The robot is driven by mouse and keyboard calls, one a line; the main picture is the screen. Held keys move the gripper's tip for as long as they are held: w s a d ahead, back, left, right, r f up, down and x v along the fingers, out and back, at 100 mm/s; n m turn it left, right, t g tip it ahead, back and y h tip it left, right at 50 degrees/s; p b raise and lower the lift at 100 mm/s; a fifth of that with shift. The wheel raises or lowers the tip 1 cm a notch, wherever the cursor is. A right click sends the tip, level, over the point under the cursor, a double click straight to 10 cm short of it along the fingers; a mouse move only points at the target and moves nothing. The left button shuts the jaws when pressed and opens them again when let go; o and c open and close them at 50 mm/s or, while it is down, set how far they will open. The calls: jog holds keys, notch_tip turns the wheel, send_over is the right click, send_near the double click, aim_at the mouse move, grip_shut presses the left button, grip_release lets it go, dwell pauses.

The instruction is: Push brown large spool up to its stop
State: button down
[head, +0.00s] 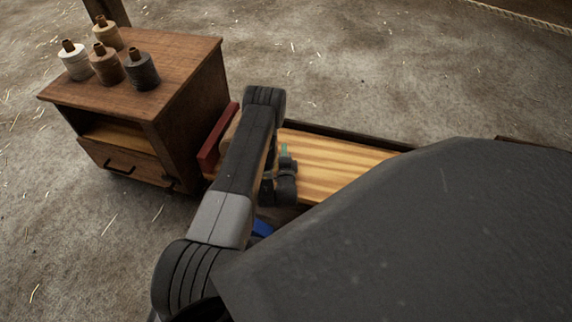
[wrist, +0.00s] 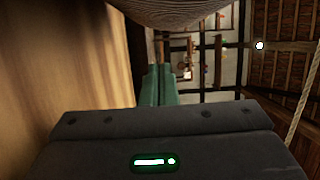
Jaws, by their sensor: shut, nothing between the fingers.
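In the wrist view, a rounded brown wood-grained thing, apparently the brown large spool (wrist: 185,10), fills the top edge, just beyond my fingers. Whether they touch it I cannot tell. My gripper (wrist: 158,75) shows two green fingers side by side, shut and empty. In the head view my gripper (head: 284,150) is low over the striped wooden bench top (head: 335,160). My arm hides most of the spool there; only a tan sliver (head: 231,131) shows beside the arm. A dark red board (head: 214,140), apparently the stop, stands upright at the bench's left end, partly hidden.
A wooden cabinet (head: 190,65) with a drawer stands left of the bench, with several small thread spools (head: 108,66) on top. A dark rail (head: 345,138) runs along the bench's far edge. The straw-strewn floor (head: 370,60) behind is clear. My body covers the lower right.

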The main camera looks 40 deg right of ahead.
jog(key=shift+w+a+b, duration=0.4)
jog(key=shift+w+a, duration=0.75)
jog(key=shift+a, duration=0.1)
jog(key=shift+a, duration=0.1)
jog(key=shift+w+a, duration=0.95)
jog(key=shift+w, duration=0.1)
